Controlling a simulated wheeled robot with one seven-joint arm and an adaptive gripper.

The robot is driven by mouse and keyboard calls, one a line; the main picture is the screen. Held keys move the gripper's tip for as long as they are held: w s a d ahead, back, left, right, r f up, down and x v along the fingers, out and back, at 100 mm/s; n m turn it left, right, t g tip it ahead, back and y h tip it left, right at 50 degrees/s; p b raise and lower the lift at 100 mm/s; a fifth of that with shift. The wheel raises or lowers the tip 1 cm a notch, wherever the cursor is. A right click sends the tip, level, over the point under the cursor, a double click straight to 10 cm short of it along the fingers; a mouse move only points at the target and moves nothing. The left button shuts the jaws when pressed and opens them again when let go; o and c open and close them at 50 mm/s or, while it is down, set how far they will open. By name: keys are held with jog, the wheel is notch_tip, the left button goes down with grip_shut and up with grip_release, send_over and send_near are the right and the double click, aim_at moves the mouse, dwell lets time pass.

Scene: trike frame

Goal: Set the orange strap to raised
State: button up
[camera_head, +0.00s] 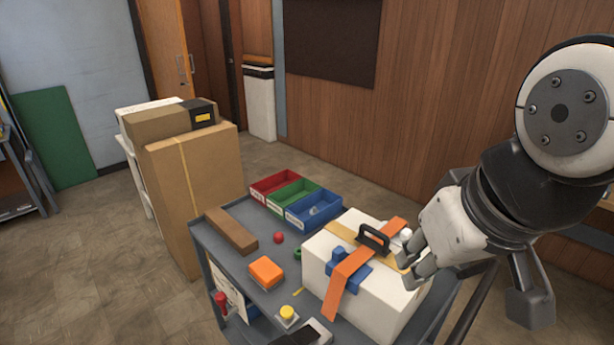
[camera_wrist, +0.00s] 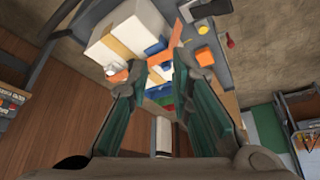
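The orange strap (camera_head: 354,262) lies across the top of the white box (camera_head: 387,304) in the head view. One end hangs over the box's near left side, and the other reaches the far right edge. A blue piece (camera_head: 338,256) sits at the strap, and a black handle (camera_head: 374,236) stands beside it. My gripper (camera_head: 407,267) is at the right side of the box, close to the strap's far end. In the wrist view its fingers (camera_wrist: 160,64) are apart with no object clearly held. The white box (camera_wrist: 128,30) is beyond the fingertips, and contact cannot be told.
The grey cart also holds an orange block (camera_head: 266,271), a brown bar (camera_head: 231,231), a red ball (camera_head: 278,238), a yellow button (camera_head: 287,313), and red, green and blue bins (camera_head: 314,210). Tall cardboard boxes (camera_head: 195,195) stand behind left. Floor at left is open.

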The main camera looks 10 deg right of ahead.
jog(key=shift+o, duration=0.2)
jog(key=w+d+r+n+g+h+b, duration=0.1)
jog(key=w+n, duration=0.2)
jog(key=w, duration=0.8)
jog(key=shift+w+d+g, duration=0.35)
jog(key=shift+g, duration=0.05)
jog(key=n+g+b, duration=0.1)
jog(key=n+g, duration=0.1)
jog(key=n, duration=0.2)
send_over(373, 229)
jog(key=s+a, duration=0.2)
notch_tip(373, 229, down, 5)
jog(key=shift+h, duration=0.4)
jog(key=f, duration=0.4)
jog(key=w+d+f, duration=0.1)
jog(key=f, duration=0.8)
jog(key=shift+w+d+f, duration=0.2)
jog(key=shift+w+d, duration=0.15)
grip_shut()
